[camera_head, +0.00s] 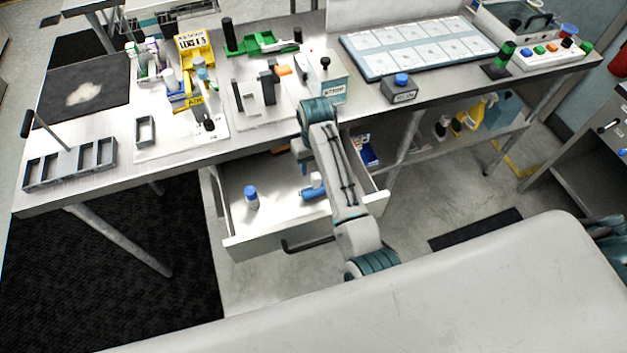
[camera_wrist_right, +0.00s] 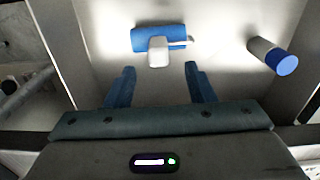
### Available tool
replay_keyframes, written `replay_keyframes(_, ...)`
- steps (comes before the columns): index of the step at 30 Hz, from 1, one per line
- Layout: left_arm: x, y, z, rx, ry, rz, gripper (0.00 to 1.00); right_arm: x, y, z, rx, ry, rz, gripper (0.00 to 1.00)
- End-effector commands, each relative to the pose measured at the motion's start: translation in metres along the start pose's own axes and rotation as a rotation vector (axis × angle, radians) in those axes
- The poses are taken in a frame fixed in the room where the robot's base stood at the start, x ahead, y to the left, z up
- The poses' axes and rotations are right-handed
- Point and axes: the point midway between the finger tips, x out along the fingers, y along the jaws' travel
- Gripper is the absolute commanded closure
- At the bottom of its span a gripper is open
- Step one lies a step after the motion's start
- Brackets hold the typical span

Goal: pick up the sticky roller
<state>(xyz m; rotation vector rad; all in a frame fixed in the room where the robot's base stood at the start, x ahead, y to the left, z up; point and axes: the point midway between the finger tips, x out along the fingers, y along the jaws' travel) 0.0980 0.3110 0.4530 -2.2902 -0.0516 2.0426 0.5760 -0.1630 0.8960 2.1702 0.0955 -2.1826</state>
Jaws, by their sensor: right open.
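The sticky roller, a blue cylinder with a white part (camera_wrist_right: 145,40), lies on the floor of the open drawer. In the head view its blue part (camera_head: 313,194) shows beside my right arm, which hides some of it. My right gripper (camera_wrist_right: 157,68) is open and empty, with its two blue fingers apart. In the right wrist view the roller is just beyond the fingertips, roughly centred between them and not touching. In the head view the gripper (camera_head: 301,158) is partly hidden behind my right arm. My left gripper is not in view.
The drawer walls bound the space. The workbench (camera_head: 215,150) above carries several trays, boxes and a button box (camera_head: 401,90).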

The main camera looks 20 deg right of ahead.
Motion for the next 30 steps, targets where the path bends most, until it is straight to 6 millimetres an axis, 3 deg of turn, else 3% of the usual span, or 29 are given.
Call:
replay_keyframes(6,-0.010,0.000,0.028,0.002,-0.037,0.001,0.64,0.028,0.001,0.000,0.001,-0.001,0.001,0.51)
replay_keyframes(9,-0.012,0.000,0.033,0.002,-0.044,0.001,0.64,0.034,0.001,0.000,0.001,-0.001,0.001,0.51)
replay_keyframes(20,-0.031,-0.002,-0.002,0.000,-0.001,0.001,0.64,0.075,0.002,-0.001,0.000,-0.002,0.000,0.51)
replay_keyframes(30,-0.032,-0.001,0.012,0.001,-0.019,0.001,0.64,0.085,0.002,-0.002,0.001,0.002,0.000,0.51)
